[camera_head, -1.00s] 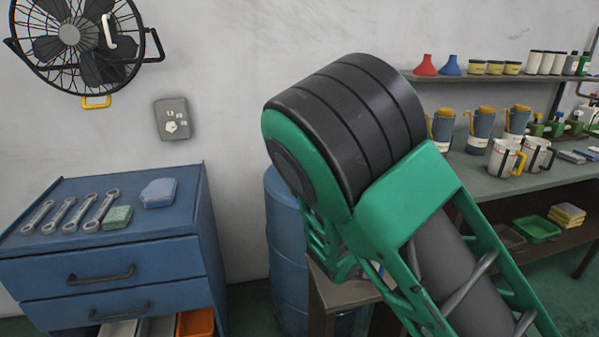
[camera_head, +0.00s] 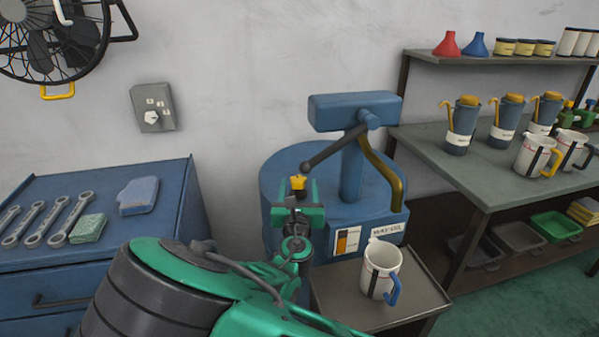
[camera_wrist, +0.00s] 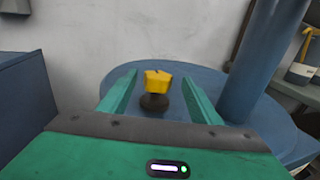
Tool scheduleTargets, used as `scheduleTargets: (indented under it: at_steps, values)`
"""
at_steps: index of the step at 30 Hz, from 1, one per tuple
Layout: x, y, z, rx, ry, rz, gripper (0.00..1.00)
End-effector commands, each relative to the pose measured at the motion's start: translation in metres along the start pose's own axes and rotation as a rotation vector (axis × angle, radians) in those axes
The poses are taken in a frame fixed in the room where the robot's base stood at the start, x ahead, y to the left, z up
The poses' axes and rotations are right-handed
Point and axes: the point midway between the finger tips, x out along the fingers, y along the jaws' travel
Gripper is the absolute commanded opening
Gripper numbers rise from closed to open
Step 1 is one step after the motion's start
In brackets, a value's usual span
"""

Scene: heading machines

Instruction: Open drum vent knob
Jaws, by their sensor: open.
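The blue drum (camera_head: 283,165) stands against the wall in the middle of the head view, and its top (camera_wrist: 180,90) fills much of the wrist view. The yellow vent knob (camera_head: 298,183) sits on a dark round base on the drum top. In the wrist view the knob (camera_wrist: 158,81) shows between my two green fingers. My gripper (camera_head: 297,198) is open, with one finger on each side of the knob and gaps on both sides. I cannot tell whether the fingertips reach fully down to knob height.
A blue hand pump (camera_head: 352,165) with a dark lever and brass spout rises from the drum, right of my gripper. A measuring jug (camera_head: 381,272) stands on a low stand (camera_head: 420,284) in front. A blue tool cabinet (camera_head: 95,230) is at left, a workbench (camera_head: 480,175) at right.

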Motion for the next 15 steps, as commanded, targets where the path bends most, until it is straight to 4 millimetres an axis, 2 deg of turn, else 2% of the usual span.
scheduleTargets:
  at_steps: [9,15]
  values:
    - [0.055,0.004,0.0,0.003,-0.001,0.003,0.58]
    - [0.076,0.005,0.0,0.002,-0.001,0.004,0.58]
